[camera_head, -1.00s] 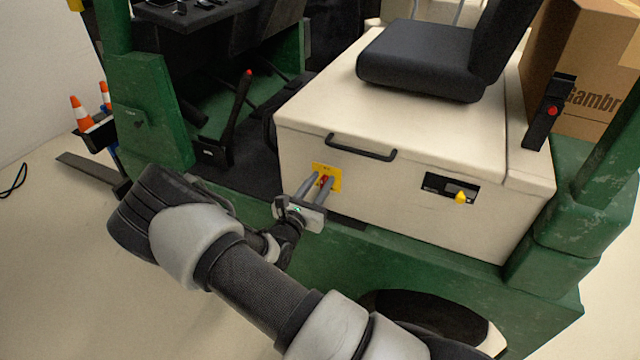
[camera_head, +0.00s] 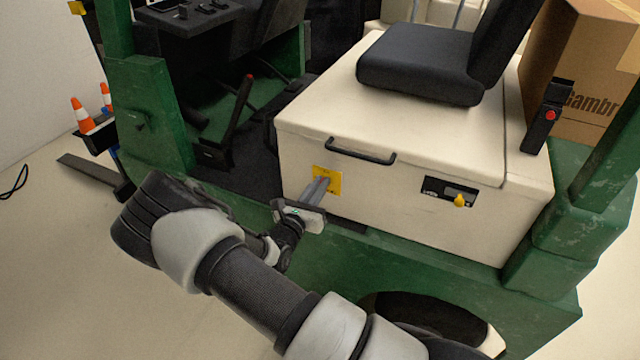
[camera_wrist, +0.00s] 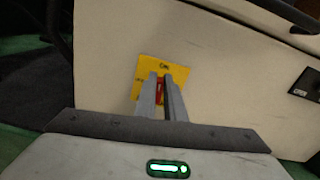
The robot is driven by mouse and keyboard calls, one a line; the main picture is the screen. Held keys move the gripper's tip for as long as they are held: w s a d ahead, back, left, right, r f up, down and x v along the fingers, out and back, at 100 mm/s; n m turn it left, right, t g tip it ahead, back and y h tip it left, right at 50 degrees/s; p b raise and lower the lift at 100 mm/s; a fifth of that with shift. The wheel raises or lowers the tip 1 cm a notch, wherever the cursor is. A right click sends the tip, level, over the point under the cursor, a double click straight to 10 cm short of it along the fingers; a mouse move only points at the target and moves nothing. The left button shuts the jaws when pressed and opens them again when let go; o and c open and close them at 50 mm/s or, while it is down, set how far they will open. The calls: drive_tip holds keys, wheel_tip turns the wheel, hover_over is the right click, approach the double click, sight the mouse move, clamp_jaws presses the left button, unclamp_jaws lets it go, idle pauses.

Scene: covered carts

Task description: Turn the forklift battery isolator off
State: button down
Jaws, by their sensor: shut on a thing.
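The battery isolator is a red handle (camera_wrist: 159,91) on a yellow plate (camera_head: 333,182) on the cream side panel of the forklift. The yellow plate (camera_wrist: 180,74) also shows in the wrist view, with "ON" at its top. My gripper (camera_head: 324,182) is at the plate, its two grey fingers closed on the red handle. In the wrist view my gripper (camera_wrist: 161,80) has the handle between its fingers, and only a little red shows. The handle's exact angle is mostly hidden by the fingers.
A black grab handle (camera_head: 360,151) sits above the plate on the cream cover (camera_head: 420,133). A panel with a yellow knob (camera_head: 459,201) is to the right. The black seat (camera_head: 420,67) and a cardboard box (camera_head: 580,80) are above. Green forklift bodywork (camera_head: 430,265) lies below.

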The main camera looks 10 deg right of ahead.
drive_tip(key=n+p, duration=0.1)
drive_tip(key=n, duration=0.4)
drive_tip(key=a+f+n+p, duration=0.1)
drive_tip(key=n, duration=0.4)
drive_tip(key=w+n+p, duration=0.1)
drive_tip(key=n+p, duration=0.1)
drive_tip(key=n, duration=0.4)
drive_tip(key=shift+a+f, duration=0.15)
drive_tip(key=shift+f, duration=0.2)
drive_tip(key=shift+n, duration=0.3)
drive_tip(key=c, duration=1.8)
unclamp_jaws()
drive_tip(key=shift+c, duration=0.2)
drive_tip(key=shift+s, duration=0.1)
drive_tip(key=p+v, duration=0.1)
drive_tip(key=v, duration=1.6)
